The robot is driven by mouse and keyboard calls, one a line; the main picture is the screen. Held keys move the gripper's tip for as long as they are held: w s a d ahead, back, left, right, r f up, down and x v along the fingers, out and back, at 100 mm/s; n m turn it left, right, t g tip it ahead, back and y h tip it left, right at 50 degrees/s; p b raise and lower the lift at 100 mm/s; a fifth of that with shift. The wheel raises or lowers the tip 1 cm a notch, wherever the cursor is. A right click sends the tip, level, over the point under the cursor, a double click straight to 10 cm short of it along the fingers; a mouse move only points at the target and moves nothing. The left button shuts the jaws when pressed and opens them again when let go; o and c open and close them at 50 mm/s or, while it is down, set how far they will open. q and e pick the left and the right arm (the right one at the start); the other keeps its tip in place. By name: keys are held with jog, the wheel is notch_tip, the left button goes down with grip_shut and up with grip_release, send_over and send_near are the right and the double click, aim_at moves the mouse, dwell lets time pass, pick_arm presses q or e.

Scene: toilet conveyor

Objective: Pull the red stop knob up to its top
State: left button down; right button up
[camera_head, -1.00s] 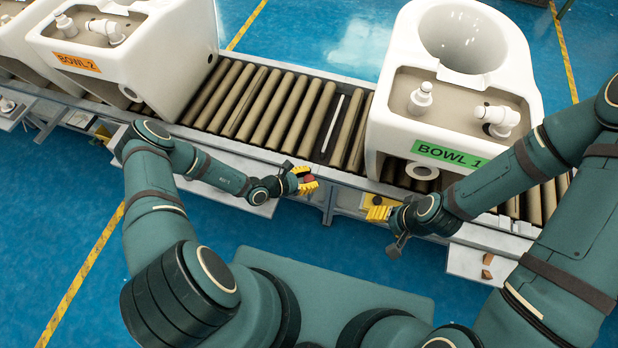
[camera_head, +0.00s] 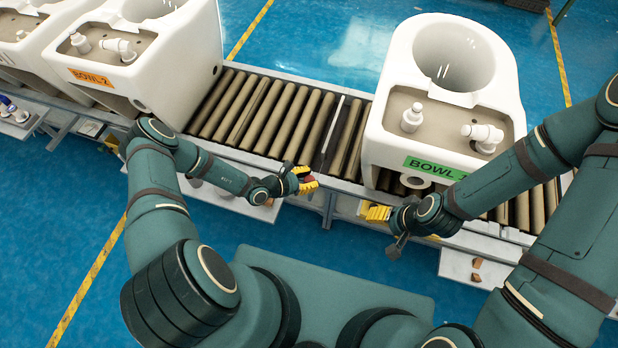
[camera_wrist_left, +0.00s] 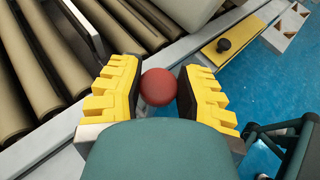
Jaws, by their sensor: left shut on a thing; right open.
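The red stop knob (camera_wrist_left: 158,87) is round and sits between the yellow fingers of my left gripper (camera_wrist_left: 158,92), which is shut on it. In the head view the red knob (camera_head: 309,180) shows only in part at the left gripper (camera_head: 305,181), at the near edge of the conveyor. The knob's stem and base are hidden, so its height cannot be told. My right gripper (camera_head: 378,213) is open and empty, beside the conveyor's near side below the BOWL 1 unit.
A white toilet unit labelled BOWL 1 (camera_head: 385,150) stands on the roller conveyor (camera_head: 265,115) at right, and BOWL 2 (camera_head: 180,70) at left. In the left wrist view, a yellow plate (camera_wrist_left: 240,38) with a black knob (camera_wrist_left: 224,45) lies along the rail.

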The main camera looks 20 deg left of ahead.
pick_arm(q)
jog(key=shift+w+d+r, duration=0.1)
jog(key=shift+r, duration=0.05)
jog(key=c, duration=0.6)
grip_release()
jog(key=v, duration=1.2)
